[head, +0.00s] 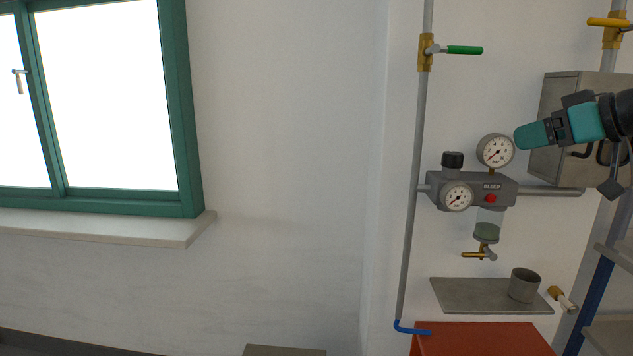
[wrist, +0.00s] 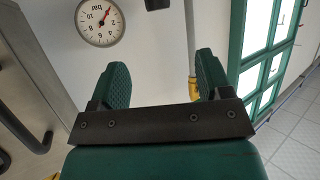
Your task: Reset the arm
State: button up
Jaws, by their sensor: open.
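My gripper (head: 524,138) is at the right of the head view, in front of the wall, beside the upper pressure gauge (head: 496,151). In the wrist view my gripper (wrist: 161,64) has its two green fingers spread wide apart, with nothing between them. A round gauge (wrist: 100,22) appears upside down at the top left of that view, beyond the fingers. My arm reaches in from the right edge of the head view.
A grey regulator block (head: 480,187) with a red button, gauge and bowl is on the wall. A grey box (head: 560,98) is behind my gripper. Below are a shelf (head: 470,294) with a metal cup (head: 524,285) and a red cabinet (head: 480,340).

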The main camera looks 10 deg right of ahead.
jog(key=s+a+f+n+g+y, duration=0.1)
jog(key=s+a+f+g, duration=0.3)
jog(key=a, duration=0.8)
jog(key=a+f+n+g+y, duration=0.1)
jog(key=a+f+g, duration=0.2)
jog(key=a+f, duration=0.55)
jog(key=s+a+f+g+h, duration=0.1)
jog(key=s+a+f+g, duration=0.1)
jog(key=s+a, duration=0.3)
jog(key=s+a+f+n+g+h, duration=0.1)
jog(key=s+a+f+g, duration=0.2)
jog(key=s, duration=0.9)
jog(key=a+f, duration=0.1)
jog(key=a, duration=0.2)
jog(key=shift+g, duration=0.3)
jog(key=shift+f, duration=0.1)
